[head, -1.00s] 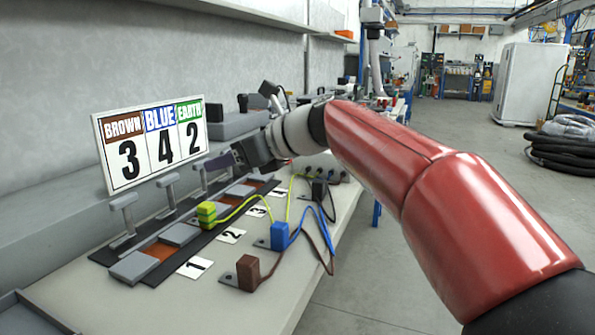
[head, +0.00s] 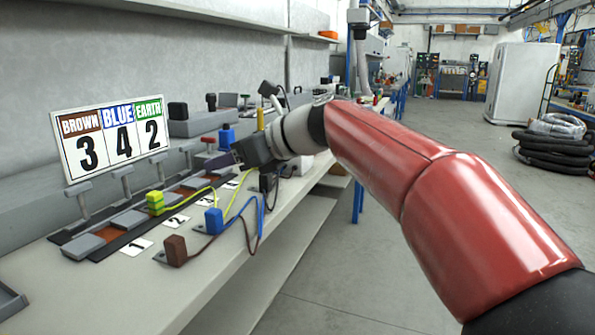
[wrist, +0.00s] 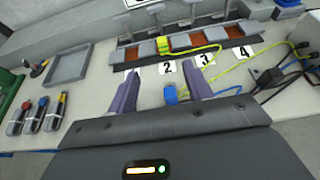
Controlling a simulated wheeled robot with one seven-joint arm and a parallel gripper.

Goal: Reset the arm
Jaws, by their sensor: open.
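My gripper (head: 219,160) is open and empty above the bench, reached out ahead on my red arm. Its two purple fingers (wrist: 160,82) are apart in the wrist view. The yellow-green connector (head: 155,202) sits on the terminal strip in line with label 2, and also shows in the wrist view (wrist: 162,46). The blue connector (head: 213,222) and brown connector (head: 176,250) stand on the bench in front of the strip. The blue one is partly visible beyond the fingers in the wrist view (wrist: 170,95). A sign (head: 110,138) reads brown 3, blue 4, earth 2.
Several lever clamps (head: 122,180) stand along the strip. A grey tray (wrist: 70,66) and several tools (wrist: 35,115) lie on the bench at left.

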